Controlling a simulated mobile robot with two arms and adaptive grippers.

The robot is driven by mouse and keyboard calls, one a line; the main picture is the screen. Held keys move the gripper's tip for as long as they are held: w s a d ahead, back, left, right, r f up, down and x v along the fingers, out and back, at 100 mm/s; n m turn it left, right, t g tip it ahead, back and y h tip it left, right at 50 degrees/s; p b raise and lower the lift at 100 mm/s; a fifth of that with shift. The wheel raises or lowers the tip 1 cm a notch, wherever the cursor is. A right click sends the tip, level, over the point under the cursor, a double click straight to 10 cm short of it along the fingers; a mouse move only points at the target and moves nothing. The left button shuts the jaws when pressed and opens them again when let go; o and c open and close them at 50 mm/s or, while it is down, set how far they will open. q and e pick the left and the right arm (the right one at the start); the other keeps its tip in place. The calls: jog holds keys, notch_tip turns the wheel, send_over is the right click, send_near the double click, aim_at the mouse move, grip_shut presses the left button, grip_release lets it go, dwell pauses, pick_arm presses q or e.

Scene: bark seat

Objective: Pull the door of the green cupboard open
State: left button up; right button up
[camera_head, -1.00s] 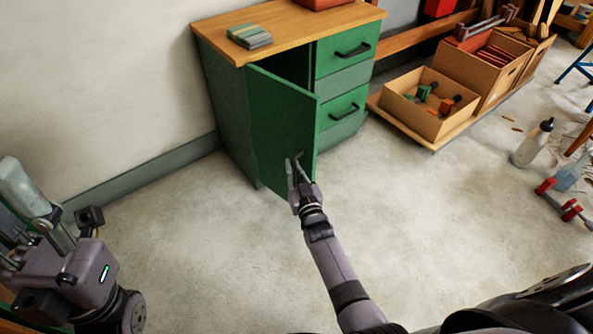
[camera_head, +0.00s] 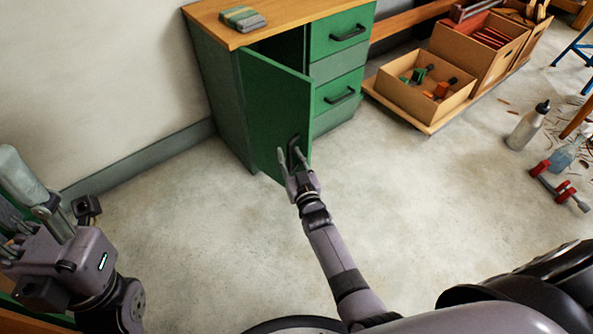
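The green cupboard's door (camera_head: 268,105) stands partly open, swung out from its left side, with a dark gap behind its top edge. Its dark handle (camera_head: 293,146) is near the door's free right edge. My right gripper (camera_head: 291,157) is at the handle, with its two fingers apart. The fingertips overlap the handle in the picture; I cannot tell whether they touch it.
Two green drawers (camera_head: 338,90) are right of the door opening. A striped block (camera_head: 243,18) lies on the wooden top (camera_head: 290,10). A cardboard box (camera_head: 425,97) and a bottle (camera_head: 528,127) stand to the right. The floor before the door is clear.

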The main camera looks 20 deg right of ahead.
jog(key=s, duration=1)
jog(key=shift+s+a, duration=0.25)
jog(key=shift+s, duration=0.05)
